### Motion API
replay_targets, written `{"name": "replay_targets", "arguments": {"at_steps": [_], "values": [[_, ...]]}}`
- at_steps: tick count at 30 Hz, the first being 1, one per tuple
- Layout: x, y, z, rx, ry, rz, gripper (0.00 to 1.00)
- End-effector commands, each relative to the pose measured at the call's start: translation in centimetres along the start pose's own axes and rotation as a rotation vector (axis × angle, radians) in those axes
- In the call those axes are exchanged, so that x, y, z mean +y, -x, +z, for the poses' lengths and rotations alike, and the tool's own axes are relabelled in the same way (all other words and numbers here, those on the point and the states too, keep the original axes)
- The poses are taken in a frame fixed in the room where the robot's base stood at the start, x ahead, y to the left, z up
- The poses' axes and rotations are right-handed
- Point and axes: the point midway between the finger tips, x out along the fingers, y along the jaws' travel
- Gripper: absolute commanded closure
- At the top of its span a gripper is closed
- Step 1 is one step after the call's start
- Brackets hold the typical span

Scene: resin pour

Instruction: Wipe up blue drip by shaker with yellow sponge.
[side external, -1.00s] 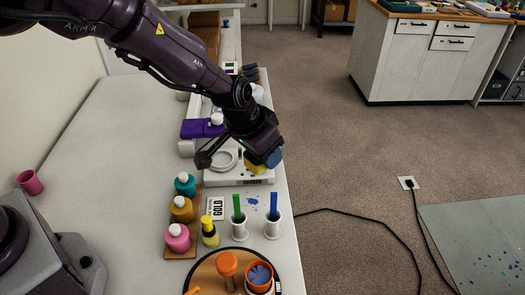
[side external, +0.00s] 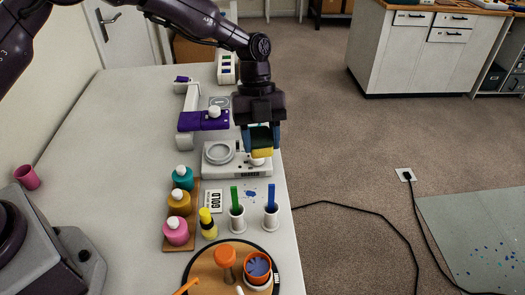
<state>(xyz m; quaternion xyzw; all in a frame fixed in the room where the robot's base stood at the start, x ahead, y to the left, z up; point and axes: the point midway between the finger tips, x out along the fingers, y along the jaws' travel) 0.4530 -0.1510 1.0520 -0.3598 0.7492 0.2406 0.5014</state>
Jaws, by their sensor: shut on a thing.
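My gripper (side external: 262,142) is shut on the yellow sponge (side external: 262,152), which has a dark upper layer. It holds the sponge over the right part of the white shaker (side external: 222,171), with the fingers pointing down. I cannot tell whether the sponge touches the shaker. Blue drip spots (side external: 250,194) lie on the white table just in front of the shaker, near the "GOLD" card. The gripper is behind these spots, as seen from this camera.
White cups with a green stick (side external: 237,219) and a blue stick (side external: 271,218) stand close in front of the drip. Teal, mustard and pink bottles (side external: 176,232) stand at left on a wooden strip. The "GOLD" card (side external: 212,201) lies beside the drip.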

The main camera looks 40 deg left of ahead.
Motion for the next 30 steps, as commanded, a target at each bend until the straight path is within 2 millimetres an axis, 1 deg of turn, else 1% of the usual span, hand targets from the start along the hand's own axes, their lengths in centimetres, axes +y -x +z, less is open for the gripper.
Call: {"name": "replay_targets", "arguments": {"at_steps": [1,2,3,10,20,30], "values": [[0.0,0.5,0.2,0.0,-0.051,0.019,0.77],[0.1,0.4,0.3,0.002,-0.07,0.031,0.77],[0.1,-0.8,0.6,0.004,-0.063,0.032,0.77],[0.1,-4.0,2.0,0.002,-0.059,0.028,0.77],[0.1,-5.8,2.7,0.001,-0.057,0.026,0.77],[0.1,-8.5,3.9,0.001,-0.055,0.025,0.77]]}}
